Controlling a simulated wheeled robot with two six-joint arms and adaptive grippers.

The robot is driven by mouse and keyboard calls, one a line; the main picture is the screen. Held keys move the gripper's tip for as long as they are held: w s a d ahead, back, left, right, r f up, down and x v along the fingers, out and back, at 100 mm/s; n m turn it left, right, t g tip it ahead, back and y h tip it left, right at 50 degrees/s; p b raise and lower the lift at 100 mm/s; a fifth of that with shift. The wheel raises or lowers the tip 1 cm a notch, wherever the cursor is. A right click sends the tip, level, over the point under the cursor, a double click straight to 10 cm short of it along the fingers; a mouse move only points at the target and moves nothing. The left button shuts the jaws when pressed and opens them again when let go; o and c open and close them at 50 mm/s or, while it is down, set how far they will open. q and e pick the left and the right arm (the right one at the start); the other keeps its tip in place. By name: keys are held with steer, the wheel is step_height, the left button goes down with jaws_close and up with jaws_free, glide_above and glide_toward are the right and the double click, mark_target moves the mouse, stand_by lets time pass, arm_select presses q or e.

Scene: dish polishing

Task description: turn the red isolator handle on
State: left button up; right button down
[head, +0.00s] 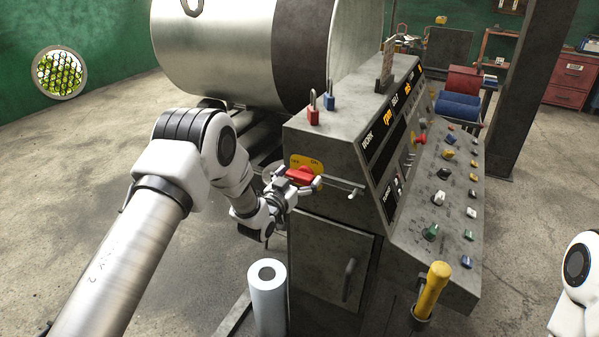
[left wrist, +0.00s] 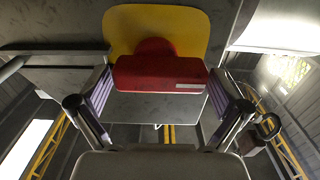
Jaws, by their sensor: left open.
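The red isolator handle (head: 301,175) sits on a yellow plate (head: 296,161) marked OFF and ON, on the side of the grey machine cabinet. In the left wrist view the red handle (left wrist: 160,75) lies level across the picture, with a white mark at its right end, in front of the yellow plate (left wrist: 190,22). My left gripper (head: 297,184) is at the handle. In the left wrist view its open fingers (left wrist: 160,103) stand one at each end of the handle, with small gaps that are hard to judge. Only a part of my right arm shows at the right edge; its gripper is out of view.
A small lever (head: 352,191) sticks out right of the handle. Red and blue padlocks (head: 313,108) stand on top of the cabinet. A sloped panel (head: 425,205) carries several knobs. A white cylinder (head: 267,300) stands below my left gripper, and a yellow handle (head: 431,290) is at front right.

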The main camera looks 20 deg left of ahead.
arm_select(q)
steer(key=c, duration=1)
steer(key=shift+o, duration=0.2)
steer(key=m+b, duration=0.4)
steer(key=shift+d+f, duration=0.15)
steer(key=shift+f, duration=0.05)
steer(key=m+b, duration=0.4)
steer(key=shift+d+m, duration=0.15)
steer(key=shift+m, duration=0.15)
steer(key=m+b, duration=0.5)
steer(key=shift+d, duration=0.15)
steer(key=shift+d+m+b, duration=0.15)
steer(key=shift+m+b, duration=1.5)
steer(key=shift+m, duration=0.45)
